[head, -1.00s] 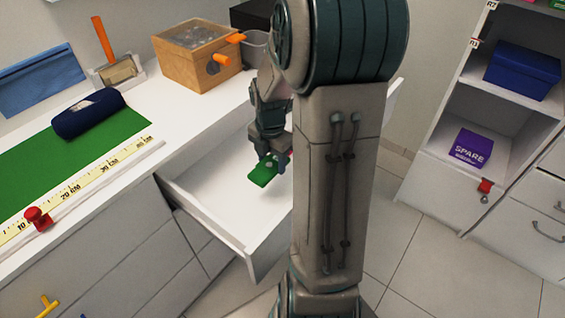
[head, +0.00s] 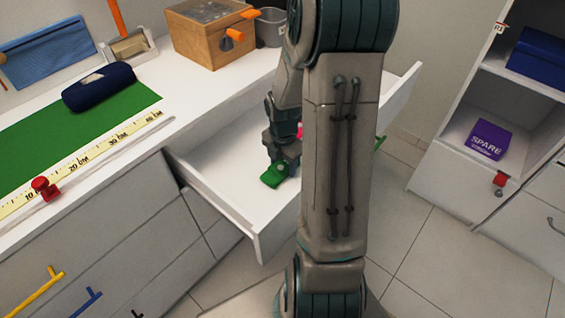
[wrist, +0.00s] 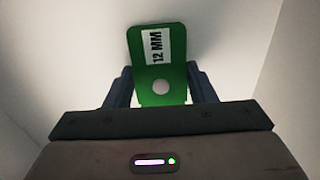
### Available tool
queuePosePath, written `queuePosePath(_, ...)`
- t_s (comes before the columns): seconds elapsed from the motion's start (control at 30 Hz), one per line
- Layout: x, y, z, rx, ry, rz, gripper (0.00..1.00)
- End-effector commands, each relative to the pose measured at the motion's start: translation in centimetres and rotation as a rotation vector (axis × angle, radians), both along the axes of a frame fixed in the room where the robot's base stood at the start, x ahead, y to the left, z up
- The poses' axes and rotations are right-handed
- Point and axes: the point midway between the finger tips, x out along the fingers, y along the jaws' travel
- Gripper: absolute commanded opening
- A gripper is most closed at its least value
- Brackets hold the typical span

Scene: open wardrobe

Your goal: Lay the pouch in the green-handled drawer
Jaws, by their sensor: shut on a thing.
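The flat green pouch (head: 273,176), with a white "12 MM" label and a pale round button, also shows in the wrist view (wrist: 158,110). My gripper (head: 281,165) is shut on it, with one dark finger on each side in the wrist view (wrist: 160,88). The pulled-out white drawer (head: 215,195) has a bit of green handle (head: 380,142) showing past my arm. My gripper and the pouch are over the inside of this drawer. I cannot tell whether the pouch touches the drawer floor. My arm hides the drawer's right part.
On the counter are a dark blue roll (head: 98,86) on a green mat (head: 60,135), a ruler strip (head: 75,165) and a wooden box (head: 208,35). Shut drawers with yellow (head: 38,292) and blue (head: 88,302) handles lie left. Shelves with a purple box (head: 488,139) stand right.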

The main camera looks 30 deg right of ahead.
Motion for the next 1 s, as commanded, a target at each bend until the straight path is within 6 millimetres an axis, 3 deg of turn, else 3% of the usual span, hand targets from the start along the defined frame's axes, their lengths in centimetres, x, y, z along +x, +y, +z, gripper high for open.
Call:
queuePosePath(0.03, 0.0, 0.0, -0.3, 0.001, 0.000, 0.000, 0.24)
queuePosePath(0.07, 0.0, 0.0, -0.2, 0.000, 0.000, 0.000, 0.56)
queuePosePath(0.13, 0.0, 0.0, -0.2, 0.000, 0.000, 0.000, 0.72)
queuePosePath(0.4, 0.0, 0.0, -0.1, 0.000, 0.000, 0.000, 0.72)
queuePosePath(0.53, 0.0, 0.0, 0.9, -0.001, -0.001, 0.000, 0.72)
queuePosePath(1.0, 0.0, 0.0, 10.2, -0.001, -0.003, -0.001, 0.72)
